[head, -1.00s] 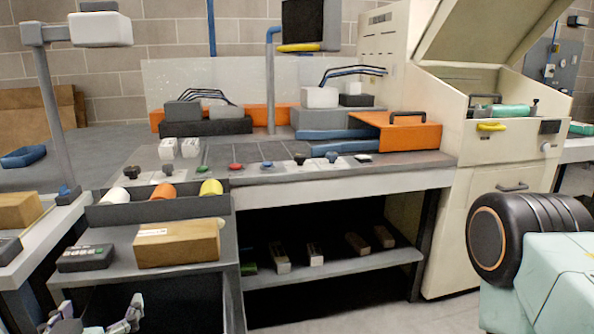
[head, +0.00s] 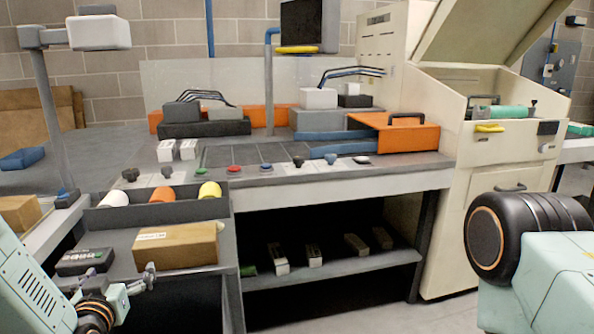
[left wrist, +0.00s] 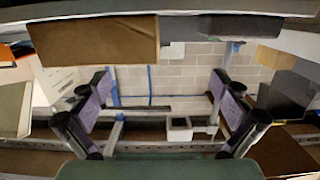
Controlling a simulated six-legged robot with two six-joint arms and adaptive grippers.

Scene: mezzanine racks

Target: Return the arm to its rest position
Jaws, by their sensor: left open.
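My left gripper (head: 120,276) is at the lower left of the head view, in front of the low grey table. Its fingers are spread with nothing between them. My pale green left forearm comes in from the lower left corner. In the left wrist view the two purple-and-black fingers of the left gripper (left wrist: 162,112) stand wide apart, with only background between them. My right arm's dark round joint and pale green link show at the right of the head view; its gripper is out of the picture.
A brown box (head: 175,247) and a dark keypad-like device (head: 86,259) lie on the table close behind my left gripper. A dark tray (head: 153,213) holds white, orange and yellow rolls. Behind stands a workbench (head: 340,184) with knobs and orange cases.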

